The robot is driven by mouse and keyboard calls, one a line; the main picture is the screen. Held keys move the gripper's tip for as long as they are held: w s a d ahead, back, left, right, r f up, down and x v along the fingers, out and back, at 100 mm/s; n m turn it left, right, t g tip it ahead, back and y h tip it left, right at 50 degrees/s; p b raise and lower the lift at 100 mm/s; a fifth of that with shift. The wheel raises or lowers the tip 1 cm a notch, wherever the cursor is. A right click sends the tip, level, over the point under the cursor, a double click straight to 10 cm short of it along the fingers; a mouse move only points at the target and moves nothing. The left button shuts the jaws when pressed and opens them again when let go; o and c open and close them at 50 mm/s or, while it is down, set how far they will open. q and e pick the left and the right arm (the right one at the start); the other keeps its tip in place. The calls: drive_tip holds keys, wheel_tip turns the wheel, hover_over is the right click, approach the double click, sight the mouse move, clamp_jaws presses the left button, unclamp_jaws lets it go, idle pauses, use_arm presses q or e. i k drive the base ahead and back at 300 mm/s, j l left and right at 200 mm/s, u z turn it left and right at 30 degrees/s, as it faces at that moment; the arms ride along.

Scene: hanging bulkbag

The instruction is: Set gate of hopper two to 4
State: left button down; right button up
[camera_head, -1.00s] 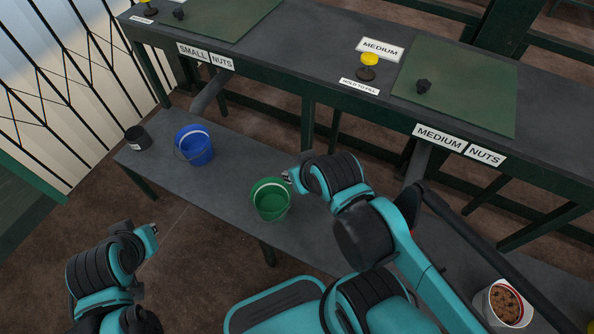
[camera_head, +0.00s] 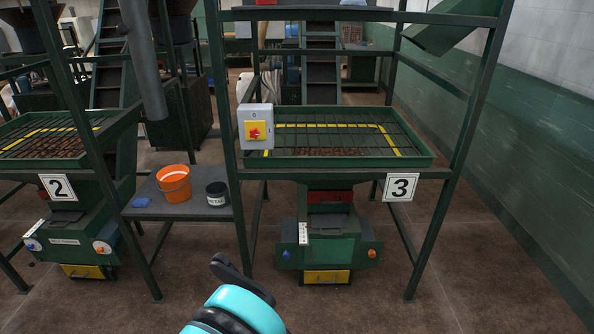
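Hopper two stands at the left under a "2" sign (camera_head: 58,187). It has a green mesh-topped tray (camera_head: 45,145) with brown pieces in it. Its lower green body (camera_head: 75,232) has a yellow part (camera_head: 84,271) at the bottom and an orange-red knob (camera_head: 102,247) on a round white plate. A pale strip (camera_head: 36,228) shows at its left side. Any markings there are too small to read, so I cannot tell the gate's setting.
Hopper three (camera_head: 328,246) stands right of centre with a "3" sign (camera_head: 402,187) and a red-switched box (camera_head: 256,127). Between the hoppers, a table (camera_head: 172,211) holds an orange bucket (camera_head: 174,184) and a black pot (camera_head: 216,193). Green posts frame both hoppers. Open floor lies in front.

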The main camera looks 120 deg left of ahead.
sight(68, 217)
drive_tip(key=u, duration=5.55)
drive_tip(key=z, duration=0.45)
drive_tip(key=i+j+z, duration=0.8)
drive_tip(key=j, duration=0.25)
drive_tip(key=i+j, duration=0.2)
drive_tip(key=j, duration=0.2)
drive_tip(key=i+j, duration=0.2)
drive_tip(key=j, duration=0.15)
drive_tip(key=i+j+z, duration=0.1)
drive_tip(key=j, duration=0.25)
drive_tip(key=i+j, duration=0.25)
drive_tip(key=j, duration=0.15)
drive_tip(key=i+j, duration=0.2)
drive_tip(key=j, duration=0.2)
drive_tip(key=i+j+z, duration=0.1)
drive_tip(key=j, duration=0.3)
drive_tip(key=i+j, duration=0.25)
drive_tip(key=j, duration=0.15)
drive_tip(key=i+j, duration=0.3)
drive_tip(key=i, duration=0.15)
